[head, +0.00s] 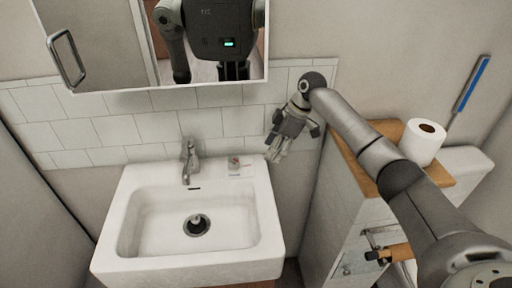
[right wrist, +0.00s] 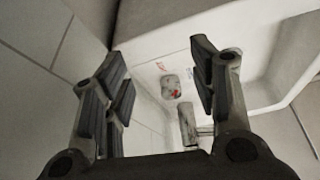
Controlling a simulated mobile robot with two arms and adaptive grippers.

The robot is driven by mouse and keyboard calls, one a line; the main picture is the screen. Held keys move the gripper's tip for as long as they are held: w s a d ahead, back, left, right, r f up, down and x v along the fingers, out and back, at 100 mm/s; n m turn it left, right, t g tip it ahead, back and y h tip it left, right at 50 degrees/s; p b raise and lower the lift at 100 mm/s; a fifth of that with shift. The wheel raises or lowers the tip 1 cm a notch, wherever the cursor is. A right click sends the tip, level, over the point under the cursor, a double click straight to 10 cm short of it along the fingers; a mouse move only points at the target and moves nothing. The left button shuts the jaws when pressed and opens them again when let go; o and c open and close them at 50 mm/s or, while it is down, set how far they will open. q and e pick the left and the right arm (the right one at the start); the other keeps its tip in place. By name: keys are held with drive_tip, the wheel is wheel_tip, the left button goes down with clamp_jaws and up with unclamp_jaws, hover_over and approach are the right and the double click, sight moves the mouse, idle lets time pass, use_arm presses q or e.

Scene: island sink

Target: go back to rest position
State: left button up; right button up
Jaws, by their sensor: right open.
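My right gripper (head: 277,152) is at the end of my grey arm, which comes in from the right. It is by the tiled wall, at the back right corner of the white sink (head: 262,225). In the right wrist view my right gripper (right wrist: 162,80) has its two dark fingers spread wide with nothing held between them. A small clear object with red marks (right wrist: 170,87) lies on the sink's rim beyond the fingers; it also shows in the head view (head: 235,163). My left gripper is not in view.
A faucet (head: 189,163) stands at the sink's back. A mirror cabinet (head: 110,45) with a handle hangs above and reflects me. On the right, a wood-topped cabinet (head: 352,160) bears a paper roll (head: 422,143), close beside my right arm.

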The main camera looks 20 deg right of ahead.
drive_tip(key=shift+s+d, duration=0.4)
drive_tip(key=shift+d, duration=0.35)
drive_tip(key=shift+r, duration=0.1)
